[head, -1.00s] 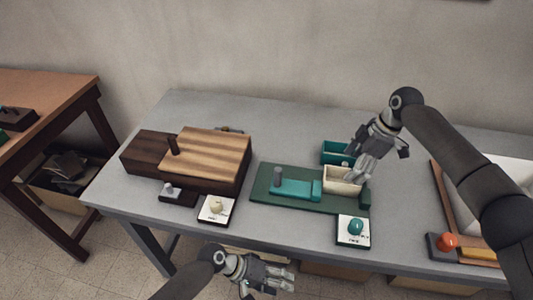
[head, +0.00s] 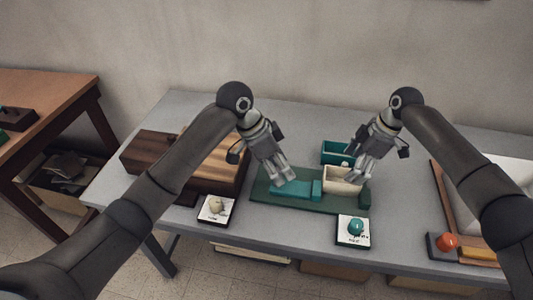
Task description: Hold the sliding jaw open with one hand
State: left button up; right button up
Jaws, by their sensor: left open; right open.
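The green base (head: 262,201) lies on the grey table. On it is the teal sliding jaw (head: 292,190), a flat slider with a raised block at its right end. A cream box (head: 333,188) sits just right of it. My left gripper (head: 284,180) is open over the left part of the teal slider and hides the slider's grey post. I cannot tell whether its fingers touch the post. My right gripper (head: 360,182) is open with its fingers at the cream box's right side, and I cannot tell whether it touches.
A striped wooden box (head: 222,165) stands left, partly behind my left arm. A teal tray (head: 335,150) sits behind the cream box. Cards with a cream knob (head: 215,210) and a teal knob (head: 354,229) lie in front.

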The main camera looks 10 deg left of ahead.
pick_arm(q)
jog(key=w+a+y, duration=0.1)
jog(key=w+a, duration=0.1)
jog(key=a, duration=0.2)
jog(key=shift+t, duration=0.3)
jog(key=x, duration=0.9)
jog(key=shift+w+d, duration=0.2)
jog(key=shift+w, duration=0.15)
grip_shut()
jog(key=shift+a, duration=1.65)
